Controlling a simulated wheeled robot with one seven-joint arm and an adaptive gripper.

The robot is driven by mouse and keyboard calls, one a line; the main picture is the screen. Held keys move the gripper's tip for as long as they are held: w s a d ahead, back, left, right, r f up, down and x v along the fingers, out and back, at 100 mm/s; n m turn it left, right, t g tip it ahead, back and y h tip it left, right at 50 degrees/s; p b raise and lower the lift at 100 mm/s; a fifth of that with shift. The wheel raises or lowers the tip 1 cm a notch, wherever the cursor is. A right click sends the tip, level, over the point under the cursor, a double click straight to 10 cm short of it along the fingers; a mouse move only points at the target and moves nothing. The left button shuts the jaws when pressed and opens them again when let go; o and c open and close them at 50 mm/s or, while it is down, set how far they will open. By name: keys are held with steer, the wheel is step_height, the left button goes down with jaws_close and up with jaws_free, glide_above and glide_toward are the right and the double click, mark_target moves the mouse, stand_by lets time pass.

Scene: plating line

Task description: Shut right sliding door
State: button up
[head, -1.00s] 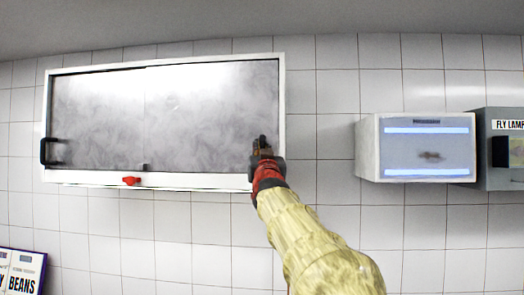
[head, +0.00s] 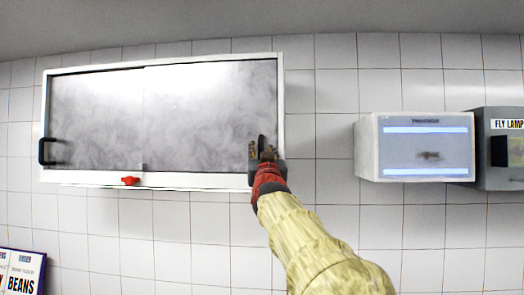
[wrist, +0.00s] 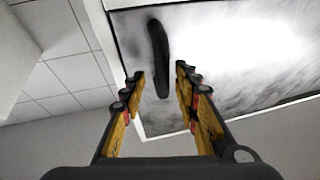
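The wall cabinet (head: 170,181) has a white frame and two grey, cloudy sliding doors. The right sliding door (head: 210,110) spans from near the middle of the cabinet to the right frame post, with no gap visible there. Its upright black handle (wrist: 159,58) shows in the wrist view. My gripper (head: 262,150) is at the door's right end. In the wrist view its two fingers (wrist: 160,78) are apart, one on each side of the handle's lower part, with space visible on both sides. In the head view my gripper partly hides the handle.
The left door (head: 95,120) has a black handle (head: 45,151) at its left end. A red knob (head: 130,181) sits on the lower frame. A white box (head: 366,150) and a grey fly lamp unit (head: 505,175) hang at right. Tiled wall lies between.

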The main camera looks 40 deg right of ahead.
steer(key=v, duration=1)
steer(key=shift+s, duration=0.1)
steer(key=w+a+f+n+g+y+b, duration=0.1)
steer(key=a+f+g+y, duration=0.25)
steer(key=f, duration=1.15)
steer(key=w+a+f+n+g+y+b, duration=0.15)
steer(key=a+f+y, duration=0.35)
steer(key=f, duration=1)
steer(key=s+a+f+n+g+y+b, duration=0.1)
steer(key=s+a+f+b, duration=0.6)
steer(key=f, duration=0.8)
steer(key=s+a+f+n+g+y+b, duration=0.2)
steer(key=s+a+f+b, duration=0.4)
steer(key=f, duration=0.9)
steer(key=s+a+f+n+g+y+b, duration=0.2)
steer(key=s+a+f+g+b, duration=0.2)
steer(key=f, duration=1.1)
steer(key=s+a+b, duration=0.3)
steer(key=s+a, duration=0.2)
steer(key=a, duration=0.1)
steer(key=shift+s+b, duration=0.25)
steer(key=shift+b, duration=0.05)
